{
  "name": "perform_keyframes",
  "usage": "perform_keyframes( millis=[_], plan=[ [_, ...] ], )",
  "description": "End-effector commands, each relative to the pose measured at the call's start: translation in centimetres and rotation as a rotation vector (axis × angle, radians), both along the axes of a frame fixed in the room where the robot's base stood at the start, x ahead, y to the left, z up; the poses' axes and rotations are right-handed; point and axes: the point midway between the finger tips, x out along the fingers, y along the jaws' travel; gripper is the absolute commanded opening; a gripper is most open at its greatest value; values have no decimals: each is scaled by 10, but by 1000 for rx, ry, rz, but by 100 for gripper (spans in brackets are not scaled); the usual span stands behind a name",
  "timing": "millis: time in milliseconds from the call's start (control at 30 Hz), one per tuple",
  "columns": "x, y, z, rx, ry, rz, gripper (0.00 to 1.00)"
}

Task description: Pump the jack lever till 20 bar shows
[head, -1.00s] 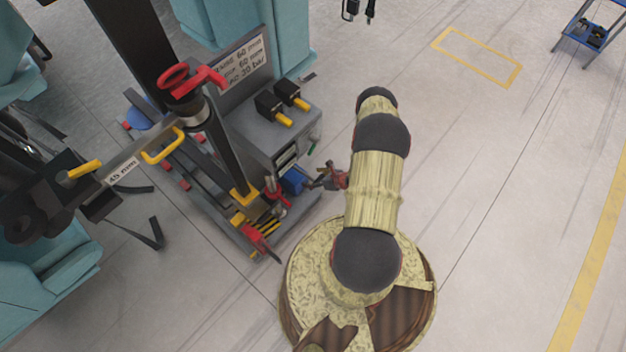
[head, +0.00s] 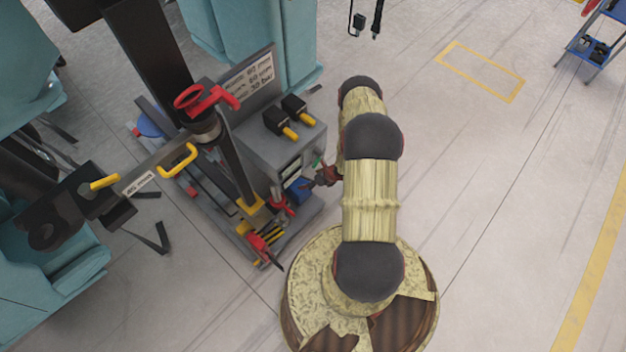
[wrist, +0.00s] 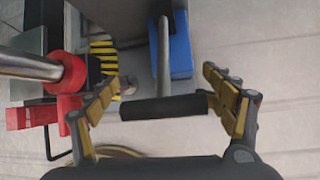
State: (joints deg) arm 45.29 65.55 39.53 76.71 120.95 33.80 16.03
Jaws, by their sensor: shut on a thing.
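The jack lever shows in the wrist view as a grey rod (wrist: 162,60) ending in a black crossbar grip (wrist: 165,107). My gripper (wrist: 164,98) has its two fingers at the ends of this grip and is shut on it. In the head view my gripper (head: 325,175) is small and partly covered by my arm, beside the grey cart. A blue block (head: 300,190), which also shows behind the rod in the wrist view (wrist: 181,50), sits low on the cart. A sign (head: 248,78) on the cart has lines ending in "bar". No pressure reading is legible.
The grey cart (head: 282,140) carries black knobs with yellow levers (head: 291,133), a dark post and a red clamp (head: 207,98). A red part (wrist: 68,73) and metal bar are left of my gripper in the wrist view.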

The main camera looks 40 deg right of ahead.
Motion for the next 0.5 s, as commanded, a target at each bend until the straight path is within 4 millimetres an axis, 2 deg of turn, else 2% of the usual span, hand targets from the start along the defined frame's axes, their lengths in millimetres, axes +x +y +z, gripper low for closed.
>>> perform_keyframes(
  millis=[33,500],
  plan=[
    [-10,10,-5,14,17,2,73],
    [-9,5,-4,9,16,-6,100]
  ],
)
